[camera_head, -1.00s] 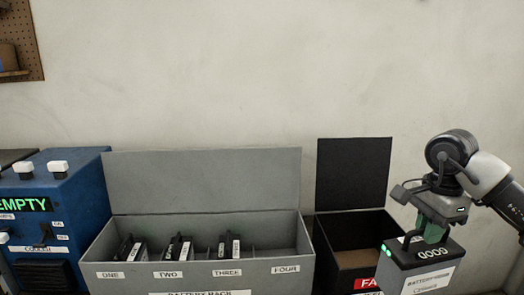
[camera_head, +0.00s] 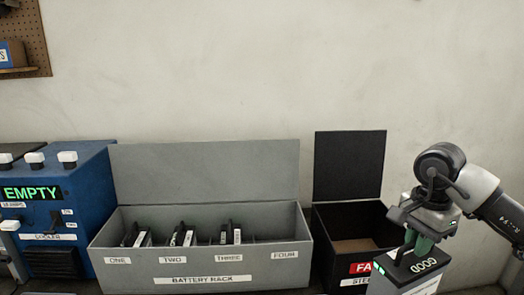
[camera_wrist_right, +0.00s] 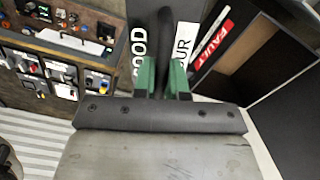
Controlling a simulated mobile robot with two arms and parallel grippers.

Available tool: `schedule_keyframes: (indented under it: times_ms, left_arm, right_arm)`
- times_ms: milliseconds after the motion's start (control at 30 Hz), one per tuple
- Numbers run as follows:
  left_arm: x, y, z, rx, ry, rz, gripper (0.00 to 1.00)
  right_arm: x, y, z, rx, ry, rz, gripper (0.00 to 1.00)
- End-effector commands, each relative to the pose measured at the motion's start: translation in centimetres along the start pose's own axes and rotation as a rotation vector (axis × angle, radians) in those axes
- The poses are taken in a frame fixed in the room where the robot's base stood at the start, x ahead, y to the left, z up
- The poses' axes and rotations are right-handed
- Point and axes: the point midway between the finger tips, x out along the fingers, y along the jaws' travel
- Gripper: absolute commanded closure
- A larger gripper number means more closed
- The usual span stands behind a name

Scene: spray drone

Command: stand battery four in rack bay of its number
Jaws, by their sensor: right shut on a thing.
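My right gripper (camera_head: 421,243) is shut on the handle of a dark battery (camera_head: 390,268) at the lower right, in front of the black box. Its top reads GOOD, and a white label ending in UR shows beside the handle (camera_wrist_right: 166,45) in the right wrist view. The battery's lower part is cut off in the head view. The grey battery rack (camera_head: 285,270) stands at the centre, labelled ONE to FOUR. Batteries stand in bays one (camera_head: 140,239), two (camera_head: 187,238) and three (camera_head: 237,236). Bay four (camera_head: 275,238) shows no battery. My left gripper is not in view.
A black open box (camera_head: 328,245) with a red FAULT label and a raised back panel stands right of the rack. A blue cooler unit (camera_head: 85,210) reading EMPTY stands left of it. A pegboard (camera_head: 30,30) hangs at the upper left. Space above the rack is clear.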

Motion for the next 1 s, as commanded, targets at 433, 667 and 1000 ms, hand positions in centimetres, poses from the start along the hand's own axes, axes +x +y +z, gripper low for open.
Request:
schedule_keyframes:
  times_ms: [433,667,1000]
  left_arm:
    - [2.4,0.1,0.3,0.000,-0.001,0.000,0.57]
    - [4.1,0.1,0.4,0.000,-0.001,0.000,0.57]
    - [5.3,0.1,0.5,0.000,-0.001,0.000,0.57]
  right_arm:
    - [7.3,0.8,5.4,-0.461,0.002,-0.006,1.00]
    - [12.6,2.5,9.7,-0.817,0.001,-0.006,1.00]
    - [16.8,4.9,13.8,-1.158,0.006,-0.009,1.00]
